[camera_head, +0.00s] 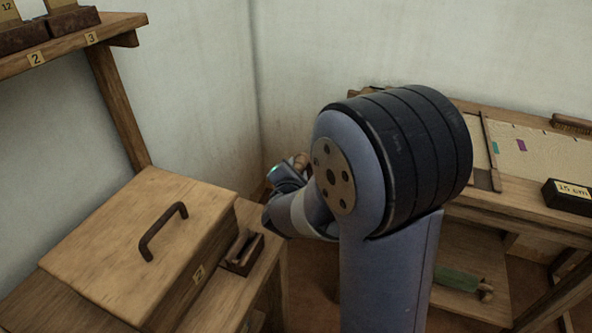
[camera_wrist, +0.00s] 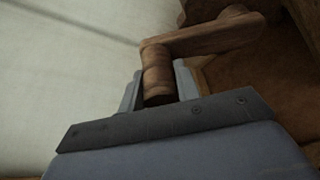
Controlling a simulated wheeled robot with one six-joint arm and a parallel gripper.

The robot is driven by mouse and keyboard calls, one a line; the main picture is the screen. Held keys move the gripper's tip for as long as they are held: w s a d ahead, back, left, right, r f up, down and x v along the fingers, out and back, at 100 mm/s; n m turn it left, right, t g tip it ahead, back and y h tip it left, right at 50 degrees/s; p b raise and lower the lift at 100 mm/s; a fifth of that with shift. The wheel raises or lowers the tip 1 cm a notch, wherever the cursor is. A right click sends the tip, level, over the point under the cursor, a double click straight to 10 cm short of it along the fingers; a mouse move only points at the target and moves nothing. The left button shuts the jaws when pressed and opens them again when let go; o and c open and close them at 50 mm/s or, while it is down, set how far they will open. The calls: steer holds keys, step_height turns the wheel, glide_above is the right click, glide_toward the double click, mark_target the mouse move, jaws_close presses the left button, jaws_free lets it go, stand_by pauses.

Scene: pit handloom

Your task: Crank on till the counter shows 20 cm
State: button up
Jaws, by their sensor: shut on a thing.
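My gripper (camera_wrist: 158,90) is shut on the wooden grip of the crank (camera_wrist: 205,38) in the wrist view. The grip sits between the two fingers, and the crank's arm runs from it to the upper right, toward a hub. In the head view a small part of the crank handle (camera_head: 301,160) shows beyond my wrist; my arm hides the rest. The counter (camera_head: 572,190) is a dark block with a pale plate at the right of the loom (camera_head: 520,205). Its plate reads 15 cm.
A wooden box (camera_head: 150,235) with a dark handle stands on a bench at the left, with a small open holder (camera_head: 242,252) beside it. A shelf (camera_head: 70,50) is at the upper left. A brush (camera_head: 572,124) lies on the loom. A green item (camera_head: 457,279) rests on the lower shelf.

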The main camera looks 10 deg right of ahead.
jaws_close()
steer(key=shift+a+f, duration=0.1)
steer(key=shift+w+a+f+n+g+h+p, duration=0.25)
steer(key=shift+a+f+n+g+h+p, duration=0.15)
steer(key=shift+f+n, duration=0.4)
steer(key=shift+w+a+f+n+g+h+p, duration=0.35)
steer(key=shift+f+n+g+p, duration=0.1)
steer(key=shift+f+n, duration=0.4)
steer(key=shift+w+a+f+n+g+h+p, duration=0.2)
steer(key=shift+a+f+n+g+h+p, duration=0.15)
steer(key=shift+f+n, duration=0.45)
steer(key=o, duration=0.6)
jaws_free()
